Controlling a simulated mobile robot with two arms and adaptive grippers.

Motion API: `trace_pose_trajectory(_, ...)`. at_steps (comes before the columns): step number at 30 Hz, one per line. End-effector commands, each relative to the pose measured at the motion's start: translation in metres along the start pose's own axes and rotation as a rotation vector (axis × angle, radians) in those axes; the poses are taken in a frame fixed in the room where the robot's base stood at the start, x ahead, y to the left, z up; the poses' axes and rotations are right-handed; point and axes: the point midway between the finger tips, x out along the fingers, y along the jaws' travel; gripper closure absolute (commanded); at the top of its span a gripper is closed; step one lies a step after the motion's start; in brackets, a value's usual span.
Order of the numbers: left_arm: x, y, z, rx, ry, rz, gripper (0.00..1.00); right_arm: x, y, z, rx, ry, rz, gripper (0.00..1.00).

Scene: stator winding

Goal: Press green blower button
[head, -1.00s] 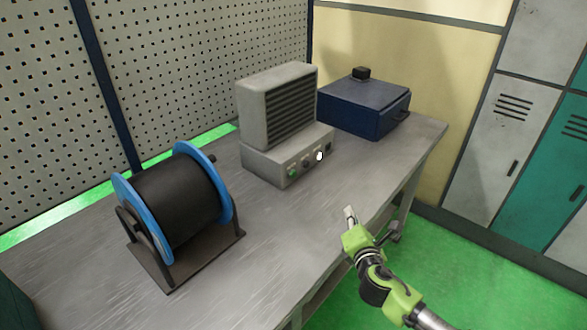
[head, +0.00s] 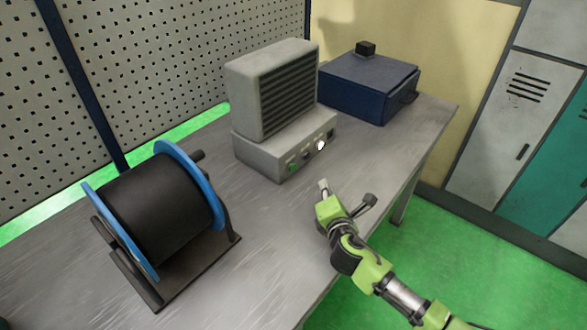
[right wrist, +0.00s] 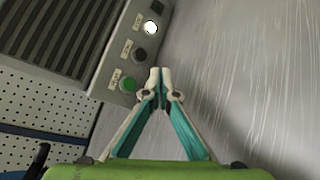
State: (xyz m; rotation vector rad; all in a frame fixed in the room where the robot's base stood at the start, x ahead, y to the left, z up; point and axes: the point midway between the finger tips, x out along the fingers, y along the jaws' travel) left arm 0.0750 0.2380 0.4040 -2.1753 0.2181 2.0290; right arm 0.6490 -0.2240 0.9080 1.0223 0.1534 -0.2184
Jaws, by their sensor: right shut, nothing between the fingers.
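The grey blower (head: 275,95) stands on the workbench with its control panel facing the front. The green button (head: 292,167) is at the left end of the panel. It also shows in the right wrist view (right wrist: 128,85), just left of my fingertips. My right gripper (head: 322,187) is shut and empty, in front of the panel and apart from the button. In the right wrist view its fingertips (right wrist: 160,75) meet, with the panel to their left. My left gripper is not in view.
A black wire spool (head: 160,205) with blue flanges stands on the bench (head: 225,275) at the left. A dark blue box (head: 368,85) is behind the blower to the right. A dark knob (right wrist: 138,54) and a white lit button (right wrist: 151,27) share the panel.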

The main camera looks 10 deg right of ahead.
Motion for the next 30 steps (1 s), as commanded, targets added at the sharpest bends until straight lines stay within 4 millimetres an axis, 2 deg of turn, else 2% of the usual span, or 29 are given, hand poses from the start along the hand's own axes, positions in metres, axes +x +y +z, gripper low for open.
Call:
trace_pose_trajectory(3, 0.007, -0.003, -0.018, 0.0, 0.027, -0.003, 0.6, 0.012, 0.008, -0.009, 0.001, 0.0, 0.004, 1.0)
trace_pose_trajectory(6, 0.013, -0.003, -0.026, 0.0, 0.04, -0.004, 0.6, 0.022, 0.015, -0.017, 0.001, -0.001, 0.004, 1.0)
trace_pose_trajectory(18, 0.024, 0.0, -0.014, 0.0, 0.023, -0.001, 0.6, 0.051, 0.037, -0.037, -0.001, -0.001, 0.001, 1.0)
trace_pose_trajectory(30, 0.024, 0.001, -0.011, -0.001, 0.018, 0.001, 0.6, 0.054, 0.04, -0.039, -0.002, 0.0, 0.001, 1.0)
